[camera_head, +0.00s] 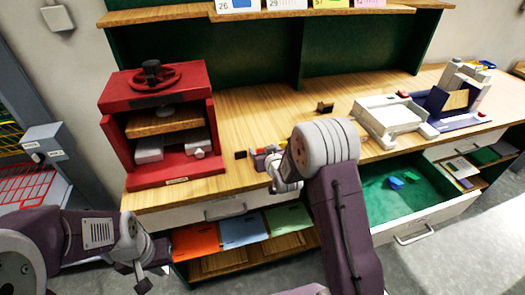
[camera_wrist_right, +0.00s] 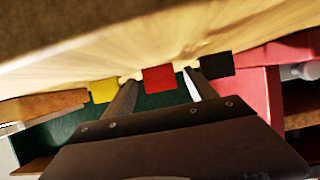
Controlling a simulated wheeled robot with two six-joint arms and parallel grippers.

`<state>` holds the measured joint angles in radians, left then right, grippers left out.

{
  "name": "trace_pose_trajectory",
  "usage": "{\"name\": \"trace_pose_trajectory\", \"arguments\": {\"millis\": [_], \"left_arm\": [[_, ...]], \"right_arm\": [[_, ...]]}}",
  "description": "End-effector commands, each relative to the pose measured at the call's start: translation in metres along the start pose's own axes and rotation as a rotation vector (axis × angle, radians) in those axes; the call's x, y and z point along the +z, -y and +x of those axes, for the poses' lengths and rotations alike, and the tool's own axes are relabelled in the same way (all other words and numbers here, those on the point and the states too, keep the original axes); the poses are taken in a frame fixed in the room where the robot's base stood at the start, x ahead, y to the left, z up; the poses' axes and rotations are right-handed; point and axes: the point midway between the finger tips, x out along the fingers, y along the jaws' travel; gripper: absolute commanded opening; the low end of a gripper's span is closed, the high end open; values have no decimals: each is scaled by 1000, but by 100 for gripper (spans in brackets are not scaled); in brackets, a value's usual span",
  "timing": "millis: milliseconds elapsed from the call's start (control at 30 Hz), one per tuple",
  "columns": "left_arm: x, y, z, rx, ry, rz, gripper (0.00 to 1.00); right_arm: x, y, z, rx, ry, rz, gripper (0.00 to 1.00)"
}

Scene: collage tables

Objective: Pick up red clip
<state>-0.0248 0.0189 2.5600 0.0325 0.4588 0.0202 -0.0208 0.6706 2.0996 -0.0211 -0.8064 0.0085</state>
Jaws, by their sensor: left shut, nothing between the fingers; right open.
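The red clip (camera_wrist_right: 158,78) is a small red block in the right wrist view, with a yellow clip (camera_wrist_right: 103,91) to its left and a black clip (camera_wrist_right: 216,66) to its right. My right gripper (camera_wrist_right: 160,79) is open, with its fingertips on either side of the red clip; I cannot tell whether they touch it. In the head view, my right arm partly hides the clips on the wooden tabletop, where the black clip (camera_head: 240,154) shows. My left gripper (camera_head: 143,279) is shut and empty, low at the left in front of the bench.
A red press (camera_head: 113,95) stands on the bench left of the clips. A small dark block (camera_head: 325,107) and a white tray (camera_head: 372,110) lie to the right. An open green-lined drawer (camera_head: 440,195) juts out at the right. Colored paper sheets (camera_head: 243,231) lie on a shelf below.

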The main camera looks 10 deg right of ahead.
Motion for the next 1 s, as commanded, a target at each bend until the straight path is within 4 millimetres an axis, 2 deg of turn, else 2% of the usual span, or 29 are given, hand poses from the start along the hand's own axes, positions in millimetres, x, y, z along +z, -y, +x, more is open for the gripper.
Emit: {"name": "trace_pose_trajectory", "arguments": {"millis": [100, 267, 400, 500, 767, 867, 1000], "left_arm": [[0, 0, 0, 0, 0, 0, 0], [0, 0, 0, 0, 0, 0, 0], [0, 0, 0, 0, 0, 0, 0], [0, 0, 0, 0, 0, 0, 0], [0, 0, 0, 0, 0, 0, 0], [0, 0, -1, 0, 0, 0, 0], [0, 0, -3, 0, 0, 0, 0]], "right_arm": [[0, 0, 7, 0, 0, 0, 65], [0, 0, 6, 0, 0, 0, 65], [0, 0, 6, 0, 0, 0, 26], [0, 0, 6, 0, 0, 0, 2], [-1, 0, 5, 0, -1, 0, 2], [-9, 0, 3, 0, -3, -1, 2], [-29, 0, -6, -1, -6, -1, 2]]}}
